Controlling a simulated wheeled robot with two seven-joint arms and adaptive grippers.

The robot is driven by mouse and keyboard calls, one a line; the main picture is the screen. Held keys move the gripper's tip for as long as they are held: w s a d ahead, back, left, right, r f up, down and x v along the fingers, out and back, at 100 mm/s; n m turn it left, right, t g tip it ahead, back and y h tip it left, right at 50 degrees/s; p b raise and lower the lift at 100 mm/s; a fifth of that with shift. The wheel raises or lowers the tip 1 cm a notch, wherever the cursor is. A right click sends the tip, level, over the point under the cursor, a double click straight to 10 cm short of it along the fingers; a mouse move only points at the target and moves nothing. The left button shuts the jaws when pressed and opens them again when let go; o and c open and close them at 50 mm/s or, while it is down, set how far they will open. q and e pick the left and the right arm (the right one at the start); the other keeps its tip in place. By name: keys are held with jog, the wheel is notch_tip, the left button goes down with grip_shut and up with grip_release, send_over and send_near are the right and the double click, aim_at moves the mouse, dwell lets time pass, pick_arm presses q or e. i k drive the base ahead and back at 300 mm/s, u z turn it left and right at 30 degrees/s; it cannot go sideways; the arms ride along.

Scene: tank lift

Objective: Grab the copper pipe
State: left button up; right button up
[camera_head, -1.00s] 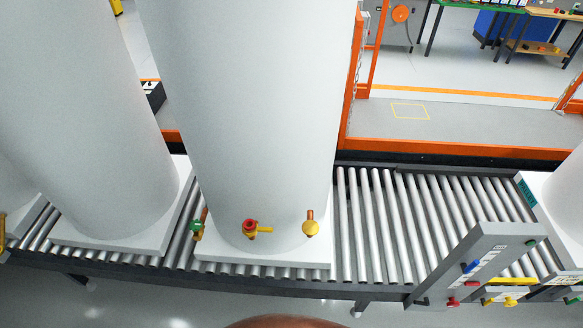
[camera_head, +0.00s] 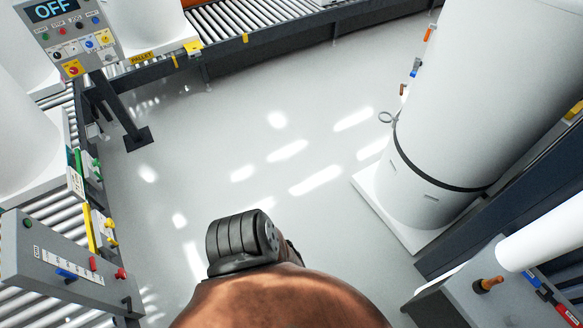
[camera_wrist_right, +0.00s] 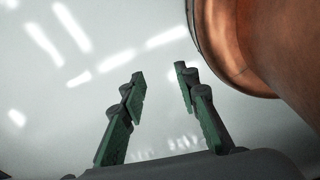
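My left gripper is not in view.
A white tank (camera_head: 440,120) with a black strap stands on a white pallet (camera_head: 385,222) at the right. A roller conveyor (camera_head: 30,215) with a control panel (camera_head: 75,40) and a grey button box (camera_head: 70,275) is at the left. The floor (camera_head: 270,110) between is clear.

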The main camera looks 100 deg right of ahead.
aim_at(487, 284)
jog(key=z, duration=4.15)
jog(key=i, duration=1.6)
jog(key=z, duration=2.45)
